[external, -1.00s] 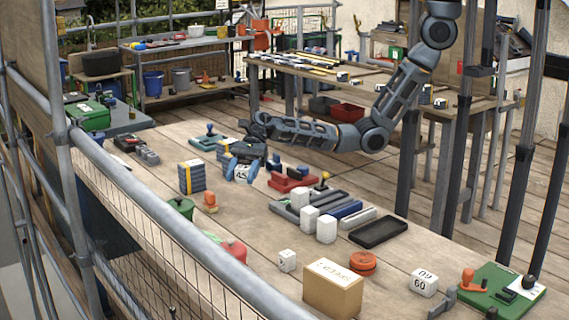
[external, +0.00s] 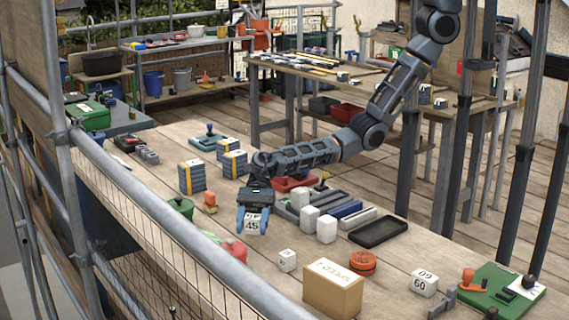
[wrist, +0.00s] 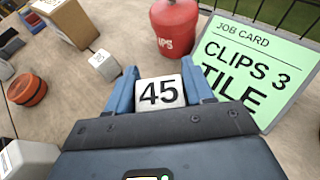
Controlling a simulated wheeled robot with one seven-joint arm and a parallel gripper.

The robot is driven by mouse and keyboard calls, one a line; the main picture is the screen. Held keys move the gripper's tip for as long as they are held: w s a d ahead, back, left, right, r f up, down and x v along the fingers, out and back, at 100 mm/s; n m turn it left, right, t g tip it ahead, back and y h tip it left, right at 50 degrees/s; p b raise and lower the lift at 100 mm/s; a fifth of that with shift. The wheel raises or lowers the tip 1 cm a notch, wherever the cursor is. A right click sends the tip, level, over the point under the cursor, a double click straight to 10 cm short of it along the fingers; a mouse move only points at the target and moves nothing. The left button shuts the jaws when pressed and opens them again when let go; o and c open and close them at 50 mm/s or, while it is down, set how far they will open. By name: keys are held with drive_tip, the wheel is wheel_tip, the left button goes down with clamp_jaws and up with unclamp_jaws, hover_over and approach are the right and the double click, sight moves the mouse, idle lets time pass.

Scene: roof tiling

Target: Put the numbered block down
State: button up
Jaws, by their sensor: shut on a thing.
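The numbered block is white with a black 45 (wrist: 160,93) on its face. In the external view the block (external: 252,222) shows below my gripper (external: 253,221), between its blue fingers. My gripper, also in the wrist view (wrist: 162,90), is shut on the block from both sides. The block appears upright over the wooden table (external: 205,232); whether its underside touches the top I cannot tell.
A red can (wrist: 175,27) and a green job card (wrist: 258,72) are close ahead in the wrist view. A small white block (external: 287,260), a cardboard box (external: 333,288) and an orange round thing (external: 362,263) lie nearer the camera. Stacked dark bundles (external: 192,177) stand left.

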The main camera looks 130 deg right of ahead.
sight(253, 233)
drive_tip(key=shift+f, duration=1.95)
drive_tip(key=shift+f, duration=0.1)
drive_tip(key=shift+f+b, duration=0.15)
drive_tip(key=shift+b, duration=0.2)
drive_tip(key=o, duration=1)
drive_tip(key=shift+r+p, duration=0.3)
drive_tip(key=v, duration=1.2)
drive_tip(key=shift+f, duration=0.15)
